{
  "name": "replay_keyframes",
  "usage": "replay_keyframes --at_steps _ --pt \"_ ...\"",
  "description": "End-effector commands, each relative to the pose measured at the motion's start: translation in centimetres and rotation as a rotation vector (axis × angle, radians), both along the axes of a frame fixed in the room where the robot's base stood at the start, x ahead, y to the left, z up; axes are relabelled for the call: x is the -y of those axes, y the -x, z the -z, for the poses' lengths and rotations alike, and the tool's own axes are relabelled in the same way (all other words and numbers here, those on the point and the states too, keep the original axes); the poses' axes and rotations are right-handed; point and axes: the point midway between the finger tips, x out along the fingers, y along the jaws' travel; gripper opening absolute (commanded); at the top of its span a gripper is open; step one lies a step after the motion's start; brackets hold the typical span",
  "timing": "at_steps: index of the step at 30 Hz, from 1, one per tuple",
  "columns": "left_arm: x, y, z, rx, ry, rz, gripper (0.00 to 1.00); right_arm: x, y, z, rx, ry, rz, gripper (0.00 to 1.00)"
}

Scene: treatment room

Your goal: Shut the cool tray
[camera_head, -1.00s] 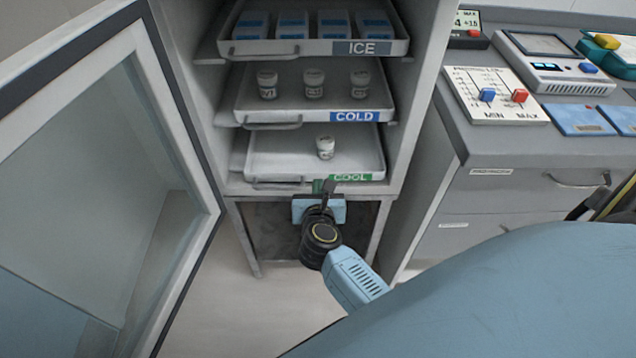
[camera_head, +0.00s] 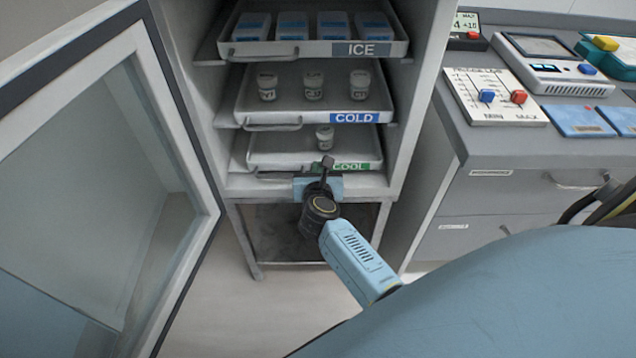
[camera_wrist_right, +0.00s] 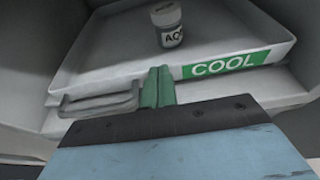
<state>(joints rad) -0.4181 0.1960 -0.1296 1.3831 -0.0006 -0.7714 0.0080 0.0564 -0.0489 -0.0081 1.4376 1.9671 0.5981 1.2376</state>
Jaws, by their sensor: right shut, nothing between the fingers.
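The cool tray (camera_head: 262,159) is the lowest of three trays in the open cabinet, with a green COOL label on its front and one white jar (camera_head: 325,137) on it. In the right wrist view the tray's front wall (camera_wrist_right: 120,84), its handle (camera_wrist_right: 100,104) and the jar (camera_wrist_right: 168,24) show. My right gripper (camera_head: 326,163) is shut and empty, at the tray's front between the handle and the label. Its green fingers (camera_wrist_right: 158,86) appear to touch the front wall. My left gripper is not in view.
The ice tray (camera_head: 300,49) and the cold tray (camera_head: 270,117) with several jars sit above. The cabinet's glass door (camera_head: 95,170) stands open at the left. A counter (camera_head: 500,146) with devices stands at the right. Below the cabinet is an open stand.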

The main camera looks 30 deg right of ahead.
Motion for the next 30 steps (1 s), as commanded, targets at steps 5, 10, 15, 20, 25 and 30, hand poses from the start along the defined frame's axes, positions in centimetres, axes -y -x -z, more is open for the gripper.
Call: replay_keyframes --at_steps 5,10,15,20,25,30 --pt "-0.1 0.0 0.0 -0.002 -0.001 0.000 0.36 0.3 -0.2 -0.3 0.006 0.003 0.002 0.00" --pt "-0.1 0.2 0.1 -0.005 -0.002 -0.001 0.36 0.2 -0.2 -0.3 0.007 0.004 0.002 0.00" --pt "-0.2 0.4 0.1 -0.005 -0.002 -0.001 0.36 -1.0 0.8 -0.3 0.005 0.002 -0.004 0.00" --pt "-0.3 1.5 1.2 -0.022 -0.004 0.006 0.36 -3.2 2.8 -0.5 0.002 -0.002 -0.012 0.00" --pt "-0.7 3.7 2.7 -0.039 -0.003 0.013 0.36 -5.1 6.0 -1.7 0.001 -0.001 -0.012 0.00" --pt "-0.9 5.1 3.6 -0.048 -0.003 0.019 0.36 -6.6 8.7 -2.6 0.001 0.000 -0.010 0.00"
